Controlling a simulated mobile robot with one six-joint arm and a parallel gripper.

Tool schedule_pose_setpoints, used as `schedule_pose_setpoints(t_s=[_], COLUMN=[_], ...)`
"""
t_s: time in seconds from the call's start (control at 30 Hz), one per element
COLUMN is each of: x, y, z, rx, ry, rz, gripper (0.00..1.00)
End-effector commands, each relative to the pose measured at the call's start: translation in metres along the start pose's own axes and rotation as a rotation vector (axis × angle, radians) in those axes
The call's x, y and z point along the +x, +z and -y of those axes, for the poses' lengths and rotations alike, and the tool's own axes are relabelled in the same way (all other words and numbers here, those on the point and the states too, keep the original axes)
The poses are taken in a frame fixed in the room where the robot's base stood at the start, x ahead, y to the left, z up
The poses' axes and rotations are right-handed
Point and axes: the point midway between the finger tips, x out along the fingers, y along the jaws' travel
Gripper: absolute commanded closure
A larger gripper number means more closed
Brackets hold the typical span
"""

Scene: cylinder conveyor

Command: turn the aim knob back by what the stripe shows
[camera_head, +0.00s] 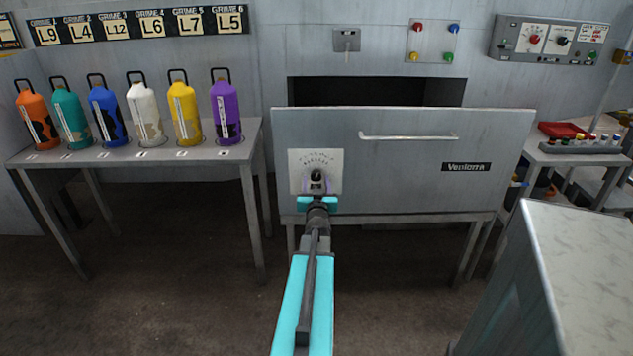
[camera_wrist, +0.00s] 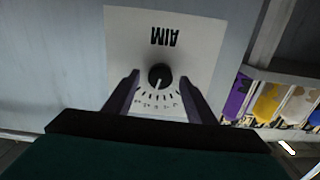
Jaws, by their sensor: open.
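The aim knob (camera_wrist: 160,76) is a black round knob with a light pointer line, on a white plate (camera_wrist: 190,32) lettered AIM, which appears upside down in the wrist view. A dial scale is marked beside it. In the head view the plate (camera_head: 333,160) is on the front of the grey machine, and my gripper (camera_head: 317,203) is just in front of it, partly covering the knob. In the wrist view my gripper (camera_wrist: 160,92) is open, its two fingers on either side of the knob with gaps. I cannot make out which stripe is meant.
A grey machine front (camera_head: 400,185) has a long handle (camera_head: 408,137) and a Ventorra label. Several coloured bottles stand on a table (camera_head: 200,158) at left under grime signs (camera_head: 140,24). A control box (camera_head: 550,38) hangs at right. A pale-topped cabinet (camera_head: 580,265) stands at lower right.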

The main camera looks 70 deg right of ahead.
Motion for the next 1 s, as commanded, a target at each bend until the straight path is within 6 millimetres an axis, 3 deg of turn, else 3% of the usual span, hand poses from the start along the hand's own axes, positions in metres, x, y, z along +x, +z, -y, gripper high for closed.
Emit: schedule_pose_setpoints(t_s=[0.7,1.0], x=[-0.068,-0.071], y=[0.000,-0.002], z=[-0.001,0.000], rx=[0.000,0.001], ry=[0.001,-0.002], rz=[0.001,0.003], gripper=[0.49,0.49])
